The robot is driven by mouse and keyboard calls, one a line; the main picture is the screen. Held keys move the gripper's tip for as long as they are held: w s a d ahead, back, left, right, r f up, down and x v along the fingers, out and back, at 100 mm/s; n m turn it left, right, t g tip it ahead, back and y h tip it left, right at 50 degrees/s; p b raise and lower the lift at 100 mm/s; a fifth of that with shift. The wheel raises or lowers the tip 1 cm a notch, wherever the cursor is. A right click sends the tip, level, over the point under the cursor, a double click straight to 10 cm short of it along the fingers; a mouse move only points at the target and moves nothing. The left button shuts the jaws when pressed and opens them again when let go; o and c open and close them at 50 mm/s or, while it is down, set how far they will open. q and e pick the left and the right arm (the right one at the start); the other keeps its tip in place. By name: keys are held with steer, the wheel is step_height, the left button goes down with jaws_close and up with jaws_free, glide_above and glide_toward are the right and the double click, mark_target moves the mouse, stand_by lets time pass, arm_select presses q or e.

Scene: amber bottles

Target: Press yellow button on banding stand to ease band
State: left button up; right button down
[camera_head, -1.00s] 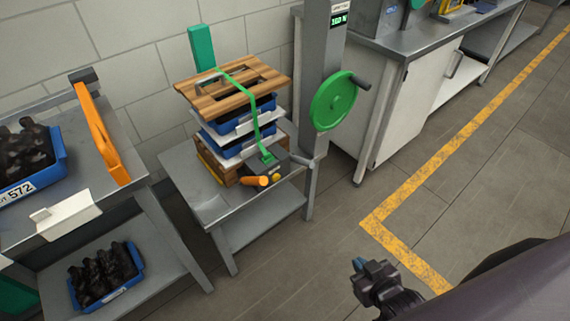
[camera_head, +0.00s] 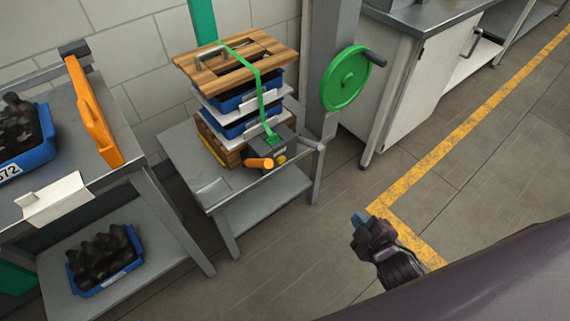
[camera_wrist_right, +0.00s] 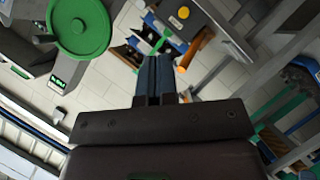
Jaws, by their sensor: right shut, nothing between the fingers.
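The banding stand (camera_head: 180,160) is a grey metal table. On it stands a stack of blue trays (camera_head: 236,104) and white sheets under a wooden board (camera_head: 215,72). A green band (camera_head: 260,92) runs over the stack down to a dark grey banding unit (camera_head: 286,140). The yellow button (camera_wrist_right: 183,12) shows on that unit near the top of the right wrist view, beside an orange handle (camera_head: 261,163). My right gripper (camera_head: 359,219) is shut and empty, in front of the stand to the right and apart from it. My left gripper is in neither view.
A green handwheel (camera_head: 345,79) sits on the grey post right of the stack. A rack at left holds blue crates (camera_head: 134,269) of dark bottles and an orange bar (camera_head: 95,115). A counter (camera_head: 430,14) stands back right. Floor between my gripper and the stand is clear.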

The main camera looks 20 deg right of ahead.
mark_target(282, 159)
arm_select(q)
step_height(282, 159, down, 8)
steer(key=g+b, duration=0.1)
steer(key=b, duration=0.8)
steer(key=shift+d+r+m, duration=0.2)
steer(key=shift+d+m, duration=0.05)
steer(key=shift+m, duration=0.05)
arm_select(e)
steer(key=w+a+f+n+t+y, duration=0.1)
steer(key=w+a+f+n+y, duration=0.1)
steer(key=w+n, duration=0.6)
steer(key=w+a+f+n+t+y, duration=0.2)
steer(key=w+f+n+y, duration=0.2)
steer(key=n, duration=1.7)
steer(key=w+f, duration=0.3)
steer(key=w, duration=0.2)
steer(key=shift+a+f+n, duration=0.15)
steer(key=shift+f+n, duration=0.15)
steer(key=shift+n, duration=0.1)
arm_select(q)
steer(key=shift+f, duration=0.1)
